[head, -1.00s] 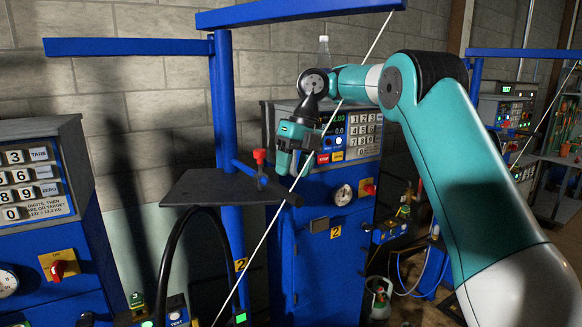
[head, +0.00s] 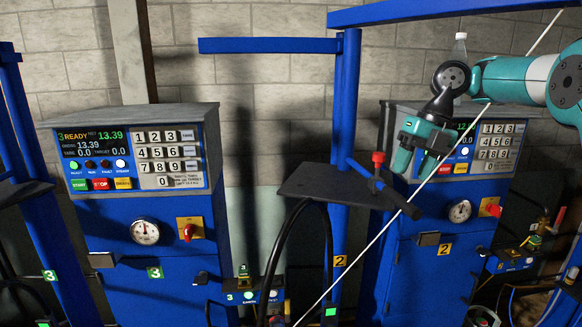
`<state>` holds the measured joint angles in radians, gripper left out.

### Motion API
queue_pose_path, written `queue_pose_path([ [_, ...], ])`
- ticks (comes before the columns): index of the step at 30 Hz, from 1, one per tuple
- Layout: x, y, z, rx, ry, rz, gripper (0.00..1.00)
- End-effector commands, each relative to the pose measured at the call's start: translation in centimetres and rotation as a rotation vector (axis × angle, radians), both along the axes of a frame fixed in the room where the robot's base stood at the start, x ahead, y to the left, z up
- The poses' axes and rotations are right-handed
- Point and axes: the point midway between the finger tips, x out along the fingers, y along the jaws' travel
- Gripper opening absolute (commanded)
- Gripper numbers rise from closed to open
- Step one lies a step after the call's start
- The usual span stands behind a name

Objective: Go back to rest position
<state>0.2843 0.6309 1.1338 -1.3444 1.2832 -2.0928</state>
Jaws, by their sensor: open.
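My gripper (head: 424,147) hangs from the teal arm at the right of the head view. Its fingers point down and a little left, apart and with nothing seen between them. It shows in front of the keypad panel of the blue scale marked 2 (head: 415,262), above and right of the dark shelf (head: 318,184). A red-topped valve (head: 378,158) shows just left of the fingers; I cannot tell the distance between them.
A blue scale marked 3 (head: 115,238) stands at the left, its display reading READY and 13.39. Blue posts (head: 346,110) with overhead beams stand between the scales. A thin pale rod and black hose cross the view.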

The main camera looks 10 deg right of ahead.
Motion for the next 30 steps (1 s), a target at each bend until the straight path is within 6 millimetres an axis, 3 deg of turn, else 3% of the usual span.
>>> queue_pose_path([
  [6,-6.7,9.8,-3.2,0.06,0.254,-0.627,0.53],
  [12,-16.4,16.0,-8.8,0.043,0.54,-1.348,0.53],
  [18,-26.0,17.2,-16.1,-0.005,0.729,-1.977,0.53],
  [21,-29.0,16.7,-18.9,-0.016,0.775,-2.188,0.53],
  [25,-31.0,16.1,-20.6,-0.023,0.8,-2.335,0.53],
  [30,-31.4,15.9,-20.8,-0.024,0.808,-2.372,0.53],
])
